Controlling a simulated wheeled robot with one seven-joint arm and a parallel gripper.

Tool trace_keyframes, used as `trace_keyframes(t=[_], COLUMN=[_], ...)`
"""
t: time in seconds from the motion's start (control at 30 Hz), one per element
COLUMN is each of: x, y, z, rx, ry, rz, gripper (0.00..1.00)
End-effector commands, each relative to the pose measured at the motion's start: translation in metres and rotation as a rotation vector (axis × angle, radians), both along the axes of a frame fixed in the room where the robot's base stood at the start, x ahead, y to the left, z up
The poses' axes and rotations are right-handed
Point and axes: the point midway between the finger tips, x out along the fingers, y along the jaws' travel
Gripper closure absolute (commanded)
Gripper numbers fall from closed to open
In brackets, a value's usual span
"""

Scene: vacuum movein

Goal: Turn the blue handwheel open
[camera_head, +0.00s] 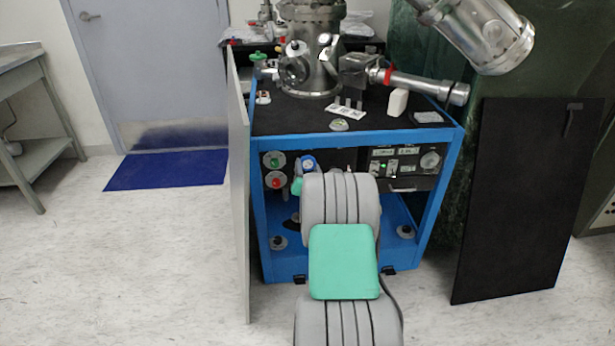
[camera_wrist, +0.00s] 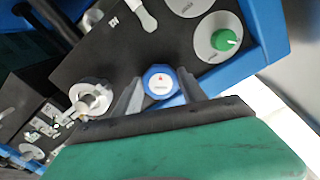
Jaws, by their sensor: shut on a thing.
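The blue handwheel (camera_wrist: 161,80), with a white round cap, is on the dark front panel (camera_wrist: 150,45) of the cabinet. In the wrist view my gripper (camera_wrist: 161,87) has one finger on each side of it, and is shut on it. In the head view the blue handwheel (camera_head: 307,161) shows just above my arm, and my arm hides most of my gripper.
A green knob (camera_wrist: 224,39) and a red knob (camera_head: 276,184) sit left of the handwheel in the head view. A metal fitting (camera_wrist: 90,98) is beside it in the wrist view. A grey upright panel (camera_head: 238,200) stands along the cabinet's left side.

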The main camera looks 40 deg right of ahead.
Motion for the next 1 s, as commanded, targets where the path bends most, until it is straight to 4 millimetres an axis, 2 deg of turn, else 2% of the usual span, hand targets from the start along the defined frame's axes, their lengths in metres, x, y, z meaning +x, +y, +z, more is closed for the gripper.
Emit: trace_keyframes(t=[0.03,1.0], x=[-0.0007,-0.0032], y=[-0.0006,-0.0043], z=[-0.006,-0.0054], rx=[-0.035,-0.794], ry=[0.023,0.545], rz=[-0.001,-0.002], gripper=[0.92,0.92])
